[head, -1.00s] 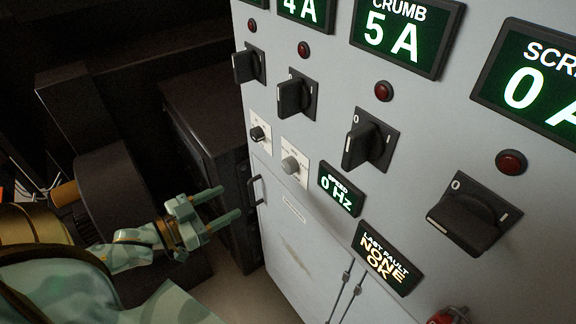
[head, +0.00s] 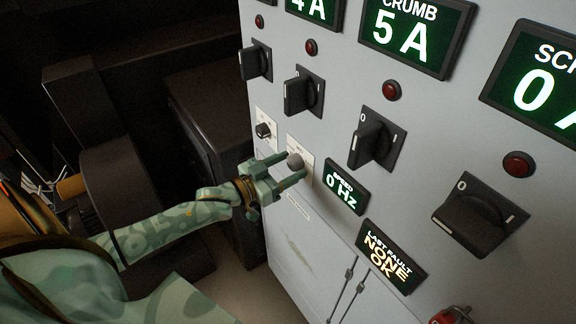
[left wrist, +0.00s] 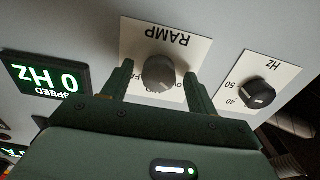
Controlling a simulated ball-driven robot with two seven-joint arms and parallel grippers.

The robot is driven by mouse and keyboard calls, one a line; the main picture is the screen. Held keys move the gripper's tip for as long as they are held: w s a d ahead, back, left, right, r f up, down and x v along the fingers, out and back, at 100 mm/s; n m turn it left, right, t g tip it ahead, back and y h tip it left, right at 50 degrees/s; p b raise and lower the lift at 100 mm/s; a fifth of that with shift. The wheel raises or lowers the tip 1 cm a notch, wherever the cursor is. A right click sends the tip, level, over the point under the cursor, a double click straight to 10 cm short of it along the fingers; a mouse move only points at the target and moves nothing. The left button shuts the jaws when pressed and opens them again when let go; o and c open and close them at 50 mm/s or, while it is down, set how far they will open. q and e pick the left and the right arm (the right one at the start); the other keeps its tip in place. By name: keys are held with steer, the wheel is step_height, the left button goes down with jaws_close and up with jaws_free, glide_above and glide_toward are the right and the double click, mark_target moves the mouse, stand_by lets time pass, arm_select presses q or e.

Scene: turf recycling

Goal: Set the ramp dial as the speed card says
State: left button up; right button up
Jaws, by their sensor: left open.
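The ramp dial (head: 296,161) is a round grey knob on a white plate on the grey cabinet front. In the left wrist view the ramp dial (left wrist: 159,72) sits under the word RAMP, which appears upside down. My left gripper (head: 291,167) is open, with one finger on each side of the dial. In the left wrist view the left gripper (left wrist: 160,80) straddles the knob with gaps beside it. The gripper hides part of the plate's scale. I see no speed card. My right gripper is not in view.
A black Hz dial (left wrist: 257,95) is beside the ramp plate. The speed display (head: 345,187) reads 0 Hz. Several black rotary switches, such as one (head: 371,139) above the speed display, stick out from the cabinet.

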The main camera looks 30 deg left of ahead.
arm_select(q)
steer(key=shift+w+d, duration=0.1)
steer(key=shift+w, duration=0.05)
steer(key=c, duration=1)
steer(key=shift+m, duration=0.4)
steer(key=shift+r+m+p, duration=0.1)
steer(key=shift+m+p, duration=0.5)
steer(key=shift+m, duration=0.5)
steer(key=m, duration=0.2)
steer(key=shift+m, duration=0.3)
steer(key=m, duration=0.2)
steer(key=shift+m+p, duration=0.3)
steer(key=shift+p, duration=0.05)
steer(key=shift+m, duration=2)
